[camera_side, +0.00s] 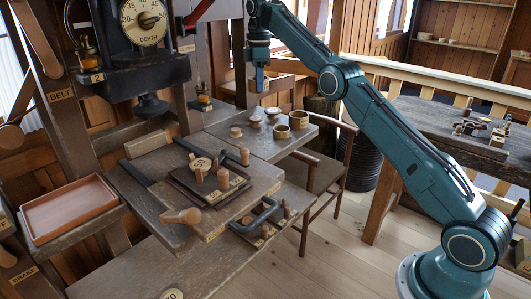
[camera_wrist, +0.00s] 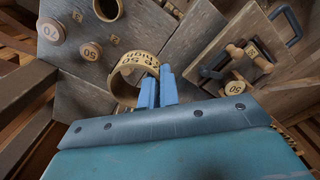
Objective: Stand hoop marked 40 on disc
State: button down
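My gripper (camera_side: 259,80) is high above the back of the bench in the side view. In the wrist view its blue fingers (camera_wrist: 158,90) are close together, one on each side of the wall of a tan hoop (camera_wrist: 126,72). The hoop has dark lettering on its band; I cannot read its number surely. Part of it is hidden behind the fingers. In the side view a pale round disc (camera_side: 200,163) with dark markings lies on the dark stepped plate (camera_side: 182,185), left of and below my gripper.
Two hoops (camera_side: 299,119) (camera_side: 281,131) and several small spools (camera_side: 235,132) stand on the back bench. A brown tray (camera_side: 68,208) is at left.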

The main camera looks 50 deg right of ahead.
jog(key=a+n, duration=0.4)
jog(key=a, duration=0.9)
jog(key=n, duration=0.3)
send_near(207, 168)
jog(key=shift+w+f, duration=0.1)
jog(key=shift+f, duration=2.75)
jog(key=shift+f, duration=0.25)
jog(key=c, duration=1.6)
grip_release()
jog(key=shift+c, duration=0.2)
notch_tip(207, 168, up, 13)
jog(key=shift+f, duration=0.2)
